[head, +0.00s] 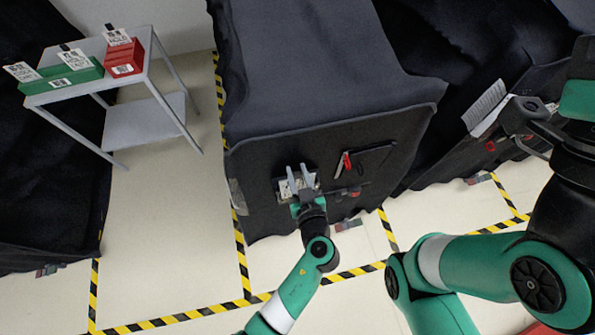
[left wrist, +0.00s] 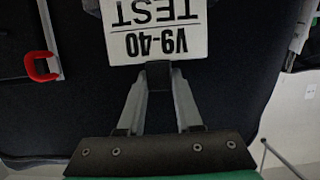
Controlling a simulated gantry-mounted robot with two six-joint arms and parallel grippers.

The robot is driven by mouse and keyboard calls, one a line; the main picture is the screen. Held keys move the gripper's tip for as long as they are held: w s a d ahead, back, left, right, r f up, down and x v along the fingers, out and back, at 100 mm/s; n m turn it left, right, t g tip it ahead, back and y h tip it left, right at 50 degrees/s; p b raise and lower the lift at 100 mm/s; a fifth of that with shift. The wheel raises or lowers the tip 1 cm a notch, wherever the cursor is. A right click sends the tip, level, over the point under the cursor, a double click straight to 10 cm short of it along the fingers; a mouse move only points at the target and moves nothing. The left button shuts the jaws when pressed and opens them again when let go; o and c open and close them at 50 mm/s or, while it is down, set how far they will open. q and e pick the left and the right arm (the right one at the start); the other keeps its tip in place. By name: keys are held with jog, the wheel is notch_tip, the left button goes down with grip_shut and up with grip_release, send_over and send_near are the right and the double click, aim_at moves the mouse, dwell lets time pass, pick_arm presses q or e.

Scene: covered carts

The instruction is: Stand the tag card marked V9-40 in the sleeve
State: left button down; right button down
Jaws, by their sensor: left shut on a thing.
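The tag card marked V9-40 (left wrist: 155,35) is white with bold black print, upside down in the left wrist view, with "TEST" on its other line. My left gripper (head: 302,182) is shut on the card's near edge, seen from the wrist between the fingertips (left wrist: 157,68).
A red clip-like piece (head: 347,164) and a black bar sit right of the card; the red piece also shows in the left wrist view (left wrist: 41,68). A grey table (head: 75,93) holds green (head: 60,77) and red (head: 124,57) holders with cards. Striped tape marks the floor.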

pick_arm(q)
jog(key=shift+f, duration=0.25)
pick_arm(e)
jog(key=shift+f, duration=0.25)
pick_arm(q)
jog(key=c, duration=0.5)
grip_release()
pick_arm(e)
jog(key=shift+r, duration=0.1)
